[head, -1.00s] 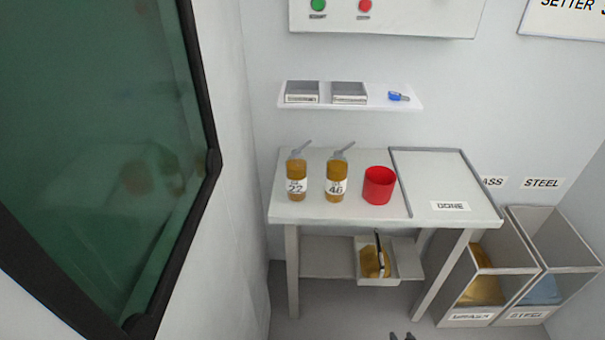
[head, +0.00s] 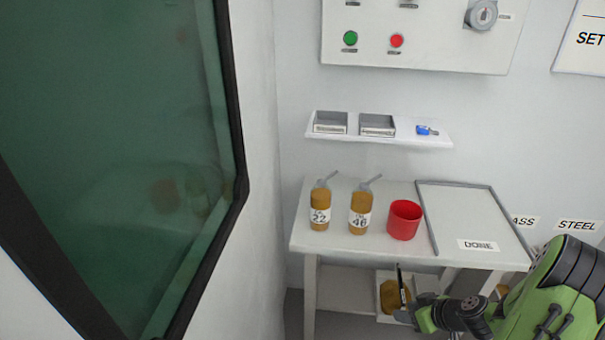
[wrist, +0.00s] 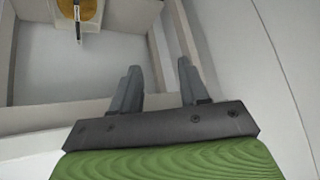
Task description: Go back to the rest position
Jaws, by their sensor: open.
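My gripper (wrist: 158,88) shows in the wrist view with its two dark fingers apart and nothing between them. In the head view my green arm reaches in from the lower right, and my gripper (head: 412,312) is low in front of the table, near the small tray on the lower shelf. Its fingertips are small and hard to make out there. In the wrist view a tray with brown material (wrist: 78,12) and a dark-and-white handled tool lies beyond the fingers, apart from them.
A wall shelf (head: 380,138) and a control panel (head: 430,45) are above. A dark green window (head: 110,150) fills the left. My arm hides most of the bins.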

